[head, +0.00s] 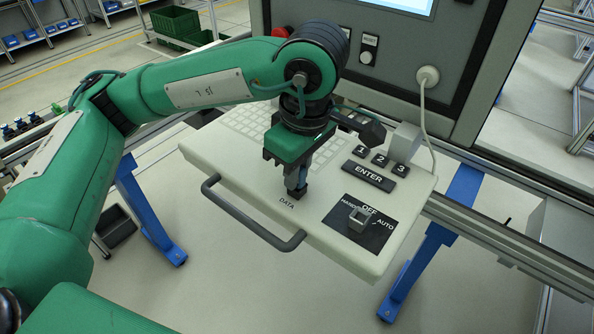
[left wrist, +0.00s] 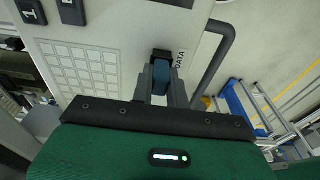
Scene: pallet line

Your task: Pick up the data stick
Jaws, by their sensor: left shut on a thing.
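The white control panel (head: 235,170) fills the middle of the head view, with a black grab handle (head: 250,218) on its near edge. My left gripper (head: 297,186) points down at the panel beside the DATA label (head: 286,203). In the left wrist view my left gripper (left wrist: 161,84) is shut on the blue data stick (left wrist: 161,74). The stick's far end meets a black socket (left wrist: 161,55) next to the DATA label; I cannot tell how deep it sits. In the head view the fingers mostly hide the stick. My right gripper is out of view.
The panel carries a keypad, numbered keys (head: 381,159), an ENTER key (head: 368,176) and a rotary switch (head: 359,219). A cabinet with a screen stands behind, and a white cable (head: 427,120) hangs from it. Open floor lies in front.

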